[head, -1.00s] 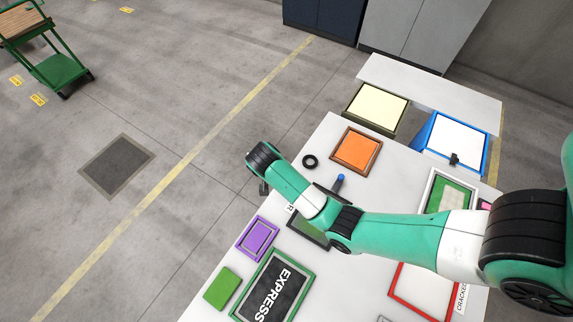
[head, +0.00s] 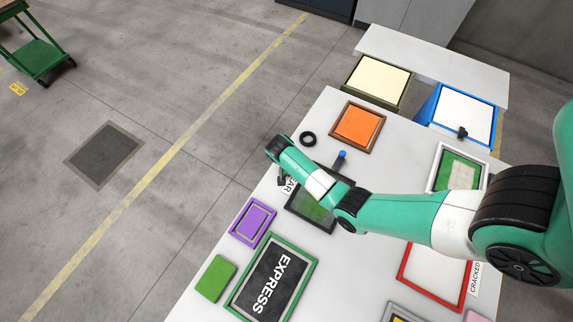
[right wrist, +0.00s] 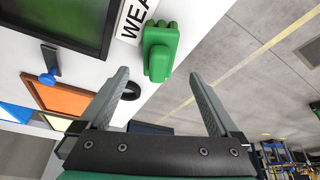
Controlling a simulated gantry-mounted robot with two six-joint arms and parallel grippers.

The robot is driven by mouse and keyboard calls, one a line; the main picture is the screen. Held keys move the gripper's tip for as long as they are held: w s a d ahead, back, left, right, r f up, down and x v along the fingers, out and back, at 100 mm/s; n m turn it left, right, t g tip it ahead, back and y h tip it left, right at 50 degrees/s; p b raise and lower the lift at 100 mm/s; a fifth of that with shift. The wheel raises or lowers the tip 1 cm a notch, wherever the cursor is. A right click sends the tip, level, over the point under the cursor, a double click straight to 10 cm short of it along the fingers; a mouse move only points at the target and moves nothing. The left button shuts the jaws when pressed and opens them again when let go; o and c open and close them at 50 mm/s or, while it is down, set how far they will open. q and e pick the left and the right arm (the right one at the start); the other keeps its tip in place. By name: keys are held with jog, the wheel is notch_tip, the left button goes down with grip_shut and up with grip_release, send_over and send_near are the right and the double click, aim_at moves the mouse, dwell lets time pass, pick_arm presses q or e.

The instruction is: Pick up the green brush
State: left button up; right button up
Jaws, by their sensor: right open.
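The green brush (right wrist: 160,52) lies near the table edge in the right wrist view, beside a white label reading "WEA". I take this green piece with a ridged, knobbed end to be the brush. My right gripper (right wrist: 158,76) is open and empty, its two fingers pointing toward the brush, which appears just beyond and between the fingertips. In the head view my right gripper (head: 282,181) shows only as a dark bit below the wrist, at the table edge. The brush is hidden there by my arm. My left gripper is not in view.
A dark framed panel (head: 309,211), a black ring (head: 308,139) and a blue-knobbed piece (head: 342,156) are close by. An orange tray (head: 357,127), purple tray (head: 252,222), green block (head: 216,279) and "EXPRESS" board (head: 271,283) lie on the white table (head: 203,312).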

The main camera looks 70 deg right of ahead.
jog(key=b+x, duration=0.2)
jog(key=x, duration=0.3)
jog(key=shift+s+b, duration=0.15)
jog(key=shift+b, duration=0.2)
jog(key=shift+r, duration=0.1)
grip_shut()
